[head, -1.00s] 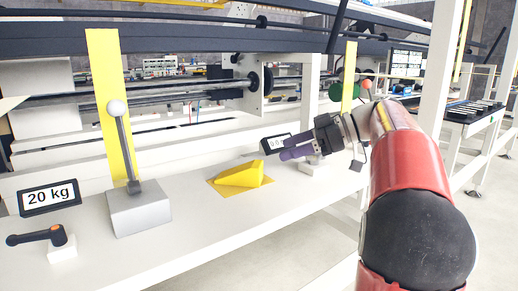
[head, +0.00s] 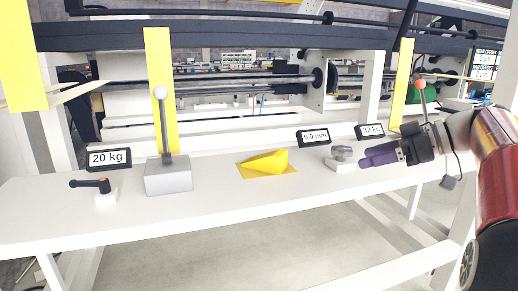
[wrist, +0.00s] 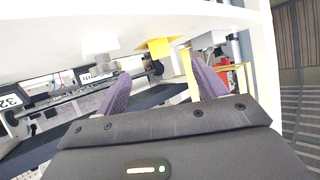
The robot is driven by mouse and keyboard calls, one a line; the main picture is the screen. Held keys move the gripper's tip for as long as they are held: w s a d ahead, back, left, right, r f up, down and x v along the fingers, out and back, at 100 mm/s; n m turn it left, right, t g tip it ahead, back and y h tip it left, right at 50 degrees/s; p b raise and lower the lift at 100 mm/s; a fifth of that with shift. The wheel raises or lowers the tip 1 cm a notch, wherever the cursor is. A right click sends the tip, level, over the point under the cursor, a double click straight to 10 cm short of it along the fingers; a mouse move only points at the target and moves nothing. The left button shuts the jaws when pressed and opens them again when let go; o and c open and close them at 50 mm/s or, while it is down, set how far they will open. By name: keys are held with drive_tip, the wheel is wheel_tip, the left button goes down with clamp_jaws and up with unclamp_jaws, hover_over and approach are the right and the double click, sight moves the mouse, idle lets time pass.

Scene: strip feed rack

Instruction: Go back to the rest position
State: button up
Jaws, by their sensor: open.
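My gripper (head: 368,156) has purple fingers and is at the right of the head view, pointing left over the right part of the white bench. It is beside the grey knob (head: 343,153), and nothing shows between its fingers. In the wrist view my gripper (wrist: 162,82) shows two fingers spread apart with an empty gap. The bench appears upside down there, with the yellow wedge (wrist: 158,46) beyond the fingers.
The bench (head: 240,205) carries a black-handled lever (head: 92,185), a grey box with a white-balled lever (head: 168,176), the yellow wedge (head: 266,163) and small displays (head: 108,159). A red-balled lever (head: 421,88) stands close behind my gripper.

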drive_tip(key=s+a+f+m+g+h, duration=0.1)
drive_tip(key=s+a+f+m+h, duration=0.5)
drive_tip(key=s+a+f, duration=0.4)
drive_tip(key=s+d+f+m+h, duration=0.1)
drive_tip(key=s+f+m+h, duration=0.4)
drive_tip(key=s+f, duration=0.7)
drive_tip(key=shift+s+f+t, duration=0.25)
drive_tip(key=shift+s+t, duration=0.15)
drive_tip(key=shift+s, duration=0.3)
